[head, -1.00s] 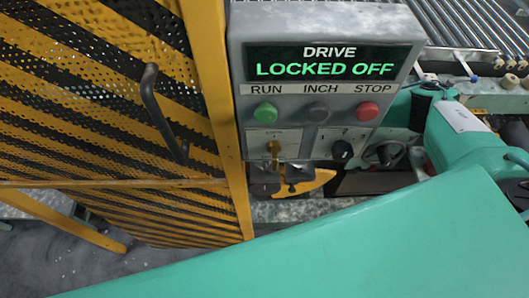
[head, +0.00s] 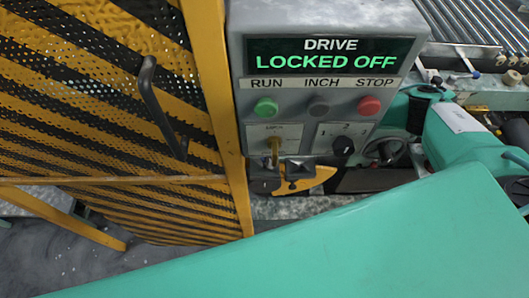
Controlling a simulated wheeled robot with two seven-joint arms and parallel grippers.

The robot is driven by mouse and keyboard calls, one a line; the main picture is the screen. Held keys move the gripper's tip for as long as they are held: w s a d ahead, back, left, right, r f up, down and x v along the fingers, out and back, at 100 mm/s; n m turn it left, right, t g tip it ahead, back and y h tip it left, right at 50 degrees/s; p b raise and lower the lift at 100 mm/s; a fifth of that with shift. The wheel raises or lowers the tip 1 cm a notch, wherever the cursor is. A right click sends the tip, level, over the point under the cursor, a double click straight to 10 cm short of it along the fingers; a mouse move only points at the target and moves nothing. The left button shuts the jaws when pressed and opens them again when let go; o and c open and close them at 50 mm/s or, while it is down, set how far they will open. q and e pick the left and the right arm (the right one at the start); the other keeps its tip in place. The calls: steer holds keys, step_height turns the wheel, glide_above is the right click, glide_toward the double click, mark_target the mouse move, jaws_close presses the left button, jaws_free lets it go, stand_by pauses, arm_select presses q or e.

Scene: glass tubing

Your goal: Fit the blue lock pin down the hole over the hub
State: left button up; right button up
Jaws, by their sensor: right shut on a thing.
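I cannot make out the blue lock pin for certain; a tiny blue tip (head: 475,75) shows by the conveyor at the upper right. A round grey wheel-like part (head: 385,152) sits left of my forearm; I cannot tell if it is the hub. No hole is visible. My left gripper is out of view.
A grey control box (head: 238,60) reads "DRIVE LOCKED OFF", with several buttons and a brass key (head: 274,148). A yellow and black mesh gate (head: 90,110) with a dark handle (head: 155,105) fills the left. A yellow bracket (head: 316,180) is below the box. Conveyor rollers (head: 470,30) lie at the upper right.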

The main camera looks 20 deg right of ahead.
mark_target(264, 160)
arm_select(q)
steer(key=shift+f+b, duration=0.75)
arm_select(e)
steer(key=shift+f, duration=2.3)
steer(key=o, duration=1)
steer(key=shift+o, duration=0.2)
steer(key=shift+r, duration=0.65)
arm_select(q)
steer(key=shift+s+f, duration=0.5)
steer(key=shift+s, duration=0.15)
arm_select(e)
step_height(264, 160, up, 12)
steer(key=shift+r, duration=0.25)
steer(key=shift+f, duration=0.1)
